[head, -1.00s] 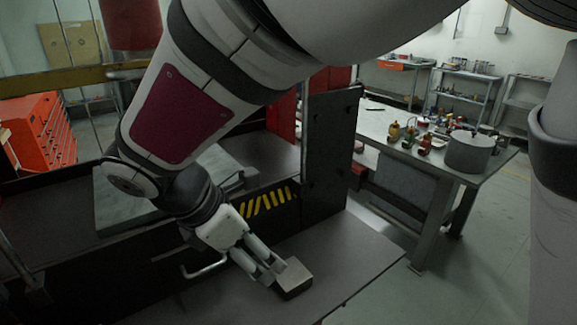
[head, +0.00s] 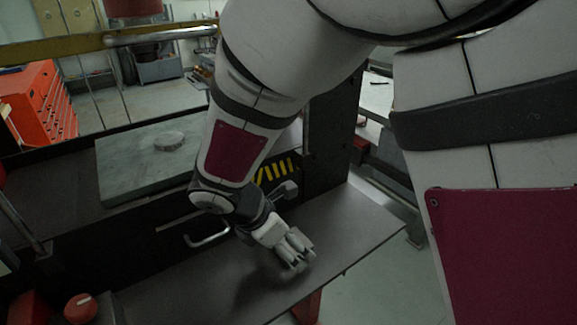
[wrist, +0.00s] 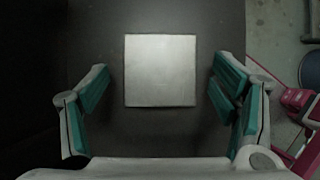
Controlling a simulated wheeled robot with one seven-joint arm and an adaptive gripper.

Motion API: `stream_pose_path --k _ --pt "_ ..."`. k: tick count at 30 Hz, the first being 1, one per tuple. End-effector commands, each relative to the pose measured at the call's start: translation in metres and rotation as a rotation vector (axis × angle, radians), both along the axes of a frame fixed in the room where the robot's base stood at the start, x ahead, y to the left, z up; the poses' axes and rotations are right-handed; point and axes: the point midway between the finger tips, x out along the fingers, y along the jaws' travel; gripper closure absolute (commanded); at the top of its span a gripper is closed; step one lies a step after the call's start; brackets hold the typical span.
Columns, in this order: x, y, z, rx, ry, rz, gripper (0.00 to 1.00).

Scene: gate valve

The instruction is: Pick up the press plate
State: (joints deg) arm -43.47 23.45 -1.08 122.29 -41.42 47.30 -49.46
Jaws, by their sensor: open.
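The press plate, a light grey square, lies flat on a dark shelf and shows whole in the wrist view (wrist: 160,70). In the head view it is mostly hidden by my fingers. My gripper (head: 295,263) is over the dark shelf, seen small at the end of my arm. In the wrist view my gripper (wrist: 162,90) is open, with one teal-padded finger on the left and the other on the right. The plate shows between and slightly ahead of the fingers, with a gap on both sides. I cannot tell the height between fingertips and plate.
The dark shelf (head: 355,228) is bare to the right, ending at an edge. Behind my wrist are a bar handle (head: 208,238) and the black machine frame. A grey slab (head: 120,170) carries a round disc (head: 168,142). A red knob (head: 80,308) is at lower left.

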Motion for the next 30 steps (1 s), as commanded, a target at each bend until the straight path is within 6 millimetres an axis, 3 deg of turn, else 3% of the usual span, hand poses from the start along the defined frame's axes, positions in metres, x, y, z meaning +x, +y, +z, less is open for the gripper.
stream_pose_path --k 10,18,21,30 --pt "0.0024 -0.0034 -0.0075 0.002 -0.001 0.000 0.20" --pt "0.0025 -0.0035 -0.0075 0.002 -0.001 0.000 0.81" --pt "0.0025 -0.0035 -0.0075 0.002 -0.001 0.000 1.00" --pt "0.0033 -0.0034 -0.0047 0.002 -0.003 0.000 1.00"
